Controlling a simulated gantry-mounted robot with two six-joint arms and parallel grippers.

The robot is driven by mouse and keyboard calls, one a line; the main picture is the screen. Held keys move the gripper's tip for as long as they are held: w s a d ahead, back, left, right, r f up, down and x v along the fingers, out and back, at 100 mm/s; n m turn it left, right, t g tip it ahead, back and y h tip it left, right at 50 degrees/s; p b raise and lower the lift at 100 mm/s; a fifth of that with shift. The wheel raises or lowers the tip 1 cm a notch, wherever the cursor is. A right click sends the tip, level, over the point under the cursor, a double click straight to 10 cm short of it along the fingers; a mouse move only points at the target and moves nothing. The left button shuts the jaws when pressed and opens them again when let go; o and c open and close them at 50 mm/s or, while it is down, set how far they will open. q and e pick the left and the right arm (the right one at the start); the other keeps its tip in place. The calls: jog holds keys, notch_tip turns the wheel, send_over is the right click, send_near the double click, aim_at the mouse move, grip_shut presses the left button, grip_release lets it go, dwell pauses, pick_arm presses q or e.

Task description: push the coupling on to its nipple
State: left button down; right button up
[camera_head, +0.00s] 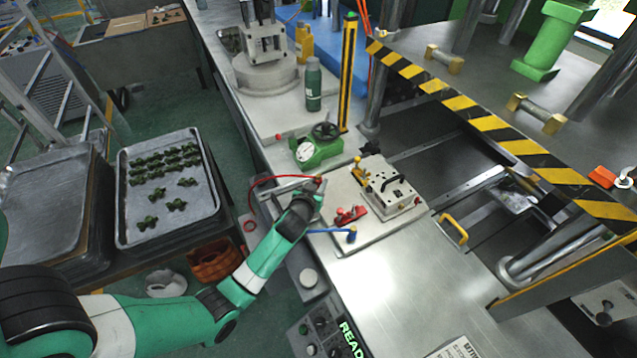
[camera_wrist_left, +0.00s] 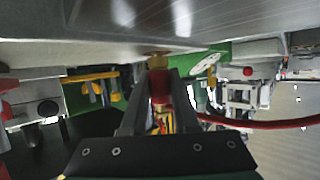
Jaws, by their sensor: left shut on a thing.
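My left gripper (camera_head: 316,186) is at the near edge of the bench, beside the mould plate. In the left wrist view its two fingers (camera_wrist_left: 160,100) are shut on the red coupling (camera_wrist_left: 160,85). The red hose (camera_head: 262,181) arches from the gripper over to the left; it also runs off to the right in the left wrist view (camera_wrist_left: 265,124). A brass piece (camera_wrist_left: 157,61) shows just beyond the fingertips, in line with the coupling. I cannot tell whether it is the nipple or the coupling's end, nor whether the two are joined. My right gripper is out of view.
The mould (camera_head: 391,187) with red and yellow clamps sits on a plate right of my gripper. A green gauge unit (camera_head: 318,150) stands behind. A tray (camera_head: 150,235) holds green parts.

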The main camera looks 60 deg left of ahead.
pick_arm(q)
jog(key=shift+f, duration=0.3)
jog(key=c, duration=0.6)
grip_release()
jog(key=p+v, duration=0.2)
jog(key=v, duration=0.9)
jog(key=shift+s+d+r+p, duration=0.15)
jog(key=shift+d+r+p, duration=0.1)
jog(key=shift+p, duration=0.15)
